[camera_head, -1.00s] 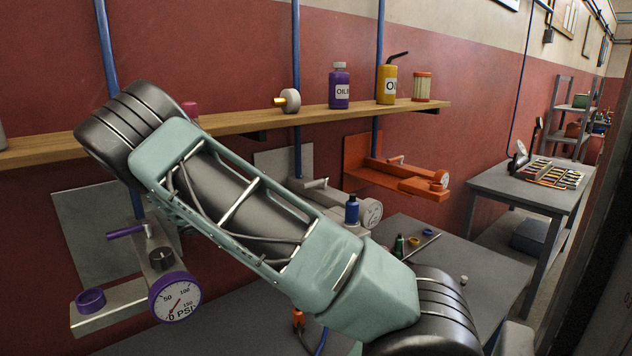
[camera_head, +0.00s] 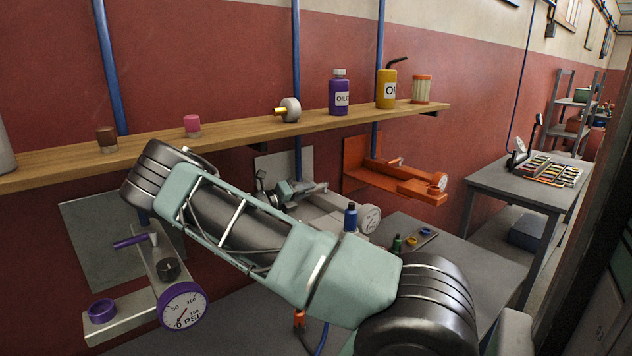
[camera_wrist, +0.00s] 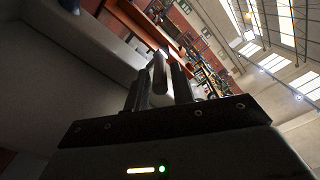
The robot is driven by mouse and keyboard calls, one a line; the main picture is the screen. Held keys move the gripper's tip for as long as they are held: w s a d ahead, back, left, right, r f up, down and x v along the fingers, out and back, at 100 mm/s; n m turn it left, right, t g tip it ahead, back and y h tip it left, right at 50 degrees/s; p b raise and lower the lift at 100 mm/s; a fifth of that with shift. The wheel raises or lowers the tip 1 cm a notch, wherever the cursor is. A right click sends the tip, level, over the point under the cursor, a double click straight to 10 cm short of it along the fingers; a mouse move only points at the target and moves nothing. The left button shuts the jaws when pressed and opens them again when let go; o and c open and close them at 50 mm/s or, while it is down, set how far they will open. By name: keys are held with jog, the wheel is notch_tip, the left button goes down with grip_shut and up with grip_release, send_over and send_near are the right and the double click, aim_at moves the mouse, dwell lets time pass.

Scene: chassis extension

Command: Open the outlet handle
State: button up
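The grey unit (camera_head: 315,208) on the wall has a round gauge and a short grey outlet handle (camera_head: 318,188). My gripper (camera_head: 295,187) is at this handle in the head view, partly hidden by my arm. In the wrist view, my gripper's two dark fingers (camera_wrist: 160,82) are spread, with the rounded grey end of the handle (camera_wrist: 160,68) between their tips. Gaps seem to show on both sides of it; contact is not clear. A purple-trimmed unit (camera_head: 135,312) with a PSI gauge and purple handle is at left. An orange unit (camera_head: 400,180) is at right.
A wooden shelf (camera_head: 240,134) with bottles and small parts runs above the units. A grey workbench (camera_head: 465,265) with a blue bottle (camera_head: 350,217) and small items lies below. Another table (camera_head: 500,187) stands at right.

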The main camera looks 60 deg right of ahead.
jog(key=shift+p+x, duration=0.6)
jog(key=shift+x, duration=1.6)
jog(key=shift+c, duration=0.3)
grip_shut()
